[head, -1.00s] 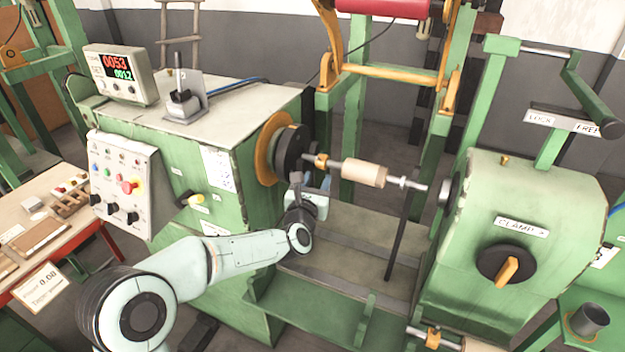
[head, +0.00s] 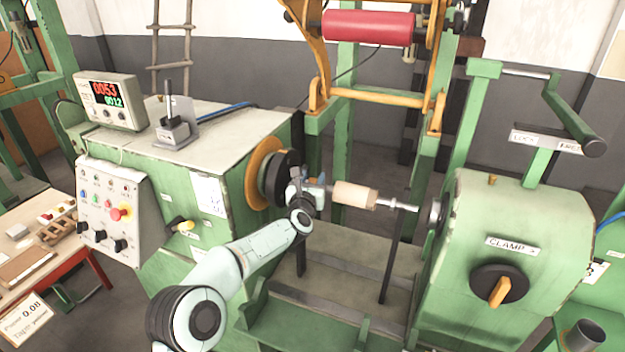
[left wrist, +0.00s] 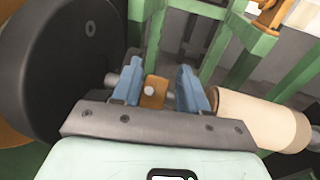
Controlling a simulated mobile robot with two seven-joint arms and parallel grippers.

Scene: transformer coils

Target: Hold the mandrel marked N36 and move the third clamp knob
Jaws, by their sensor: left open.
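The mandrel is a pale wooden cylinder (head: 354,195) on a metal shaft between the black chuck (head: 279,177) and the green tailstock (head: 520,225). It shows at the right of the left wrist view (left wrist: 262,118); I cannot see an N36 mark. My left gripper (head: 318,182) is open at the shaft, between chuck and mandrel. In the left wrist view its blue fingers (left wrist: 160,84) stand either side of a small orange block with a silver bolt (left wrist: 153,92). An orange knob (head: 500,291) sits on a black disc under a label reading CLAMP. My right gripper is out of view.
A green headstock cabinet (head: 205,180) with a control panel (head: 112,212) stands on the left. A red roller (head: 368,28) hangs in the frame behind. A crank handle (head: 575,120) rises above the tailstock. A thin dark rod (head: 391,260) stands below the shaft.

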